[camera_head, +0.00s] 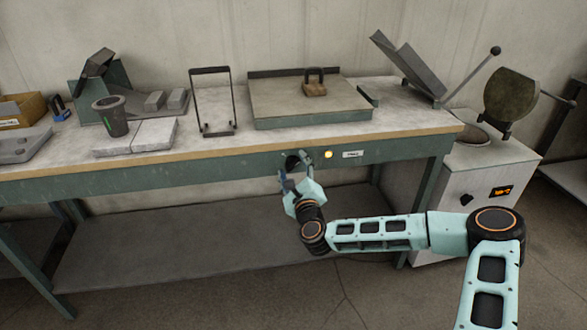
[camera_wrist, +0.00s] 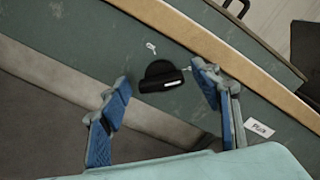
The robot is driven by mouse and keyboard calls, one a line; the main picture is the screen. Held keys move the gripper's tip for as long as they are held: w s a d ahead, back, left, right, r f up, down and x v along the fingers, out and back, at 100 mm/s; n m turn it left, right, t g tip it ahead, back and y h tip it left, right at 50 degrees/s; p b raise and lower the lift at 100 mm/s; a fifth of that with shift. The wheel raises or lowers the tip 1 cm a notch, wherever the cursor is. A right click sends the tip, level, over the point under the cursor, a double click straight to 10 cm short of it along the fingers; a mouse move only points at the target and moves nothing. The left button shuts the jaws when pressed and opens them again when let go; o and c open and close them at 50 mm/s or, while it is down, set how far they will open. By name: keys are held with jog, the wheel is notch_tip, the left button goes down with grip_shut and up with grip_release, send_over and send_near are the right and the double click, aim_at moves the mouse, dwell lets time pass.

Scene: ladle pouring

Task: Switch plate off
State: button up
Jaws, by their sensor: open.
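The black knob (camera_wrist: 160,78) with a white pointer mark sits on the green front rail of the workbench. In the wrist view it lies between the two blue fingers of my open gripper (camera_wrist: 159,71), with space on both sides. In the head view my gripper (camera_head: 296,178) is at the front rail, partly covering the knob. A yellow lamp (camera_head: 328,154) glows right of the knob. A white label (camera_head: 353,154) is beside the lamp; in the wrist view it reads "Plate" (camera_wrist: 259,129). The flat grey plate (camera_head: 318,106) is on the bench above.
A white furnace cabinet (camera_head: 477,198) with an orange display stands right of the bench. A lower shelf (camera_head: 180,225) is empty.

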jog(key=shift+c, duration=0.3)
jog(key=c, duration=1.1)
jog(key=shift+n, duration=0.4)
jog(key=n, duration=0.6)
jog(key=n+b, duration=0.1)
jog(key=n, duration=0.1)
jog(key=shift+a+f+n, duration=0.1)
jog(key=shift+f+n, duration=0.1)
jog(key=shift+n, duration=0.1)
jog(key=n+b, duration=0.2)
jog(key=n, duration=0.2)
jog(key=shift+f, duration=0.1)
jog(key=shift+n+b, duration=1.4)
jog(key=shift+n, duration=0.8)
